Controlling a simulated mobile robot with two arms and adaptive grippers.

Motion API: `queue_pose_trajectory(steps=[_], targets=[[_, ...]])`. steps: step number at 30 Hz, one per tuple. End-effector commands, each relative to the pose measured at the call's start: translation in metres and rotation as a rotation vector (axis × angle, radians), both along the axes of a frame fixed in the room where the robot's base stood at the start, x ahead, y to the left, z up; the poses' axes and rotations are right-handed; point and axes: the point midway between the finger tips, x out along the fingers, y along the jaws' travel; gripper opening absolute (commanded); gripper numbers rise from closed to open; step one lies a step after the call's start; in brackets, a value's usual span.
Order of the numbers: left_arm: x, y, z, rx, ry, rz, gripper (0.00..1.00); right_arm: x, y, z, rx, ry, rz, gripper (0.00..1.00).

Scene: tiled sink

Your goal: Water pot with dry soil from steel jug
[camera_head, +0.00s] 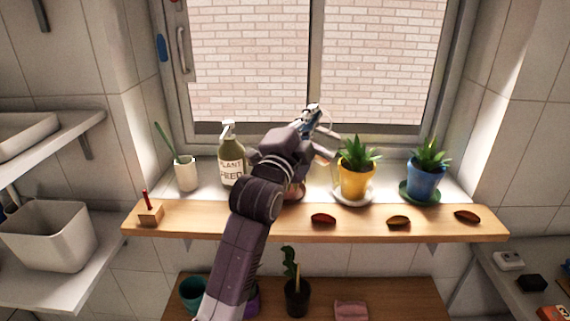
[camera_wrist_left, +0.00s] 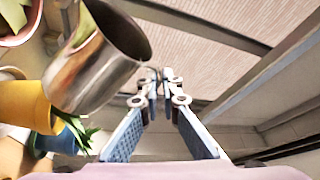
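The steel jug (camera_wrist_left: 95,70) is large in the left wrist view, its mouth facing the upper right of that picture. It lies beside the left fingers, its rim close to their tips; I cannot tell whether they hold its handle. My left gripper (camera_head: 313,120) is above the sill by the window and hides the jug in the head view. Its fingertips show close together in the left wrist view (camera_wrist_left: 160,88). A reddish pot (camera_head: 298,191) is mostly hidden behind my left arm. A yellow pot (camera_head: 355,185) and a blue pot (camera_head: 425,184) hold green plants. My right gripper is out of view.
A plant feed bottle (camera_head: 232,168) and a white cup (camera_head: 186,175) stand left of my arm. The wooden shelf (camera_head: 275,220) in front carries a small wooden block (camera_head: 151,212) and several leaf-like pieces. The window (camera_head: 315,65) is close behind the gripper.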

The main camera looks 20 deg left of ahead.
Motion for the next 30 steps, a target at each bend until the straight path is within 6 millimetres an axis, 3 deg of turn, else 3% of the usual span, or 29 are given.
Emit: queue_pose_trajectory(steps=[30], targets=[[0.0,-0.013,0.0,-0.041,-0.019,-0.001,0.0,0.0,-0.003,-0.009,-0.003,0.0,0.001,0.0]])
